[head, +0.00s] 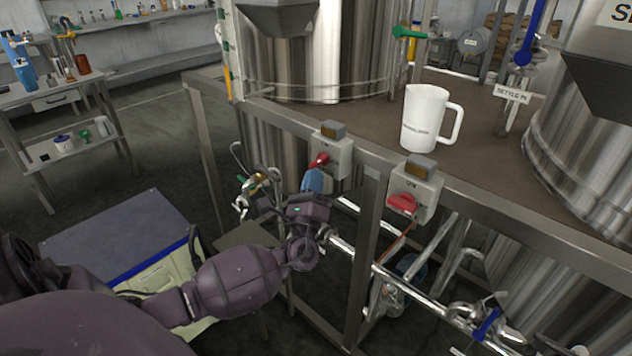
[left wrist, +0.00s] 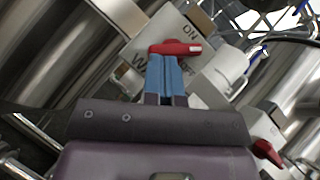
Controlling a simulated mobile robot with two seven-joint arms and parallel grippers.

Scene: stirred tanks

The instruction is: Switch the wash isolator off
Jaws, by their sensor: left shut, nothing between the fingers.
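The wash isolator (head: 336,157) is a grey box on the tank frame's front rail with a red handle (head: 318,160). In the left wrist view its plate (left wrist: 158,42) shows "ON" and the start of a word, "WA". The red handle shows there too (left wrist: 175,47), just beyond my fingertips. My left gripper (head: 317,178) has blue fingers and is shut and empty, right below and in front of the handle. The fingertips (left wrist: 163,60) look close to or against the handle; contact cannot be told. My right gripper is not in view.
A second isolator box (head: 417,188) with a red handle (head: 402,204) is on the same rail to the right. A white jug (head: 424,122) stands on the deck above. Pipes (head: 385,275) run below the rail. A blue-grey cabinet (head: 118,232) stands at left.

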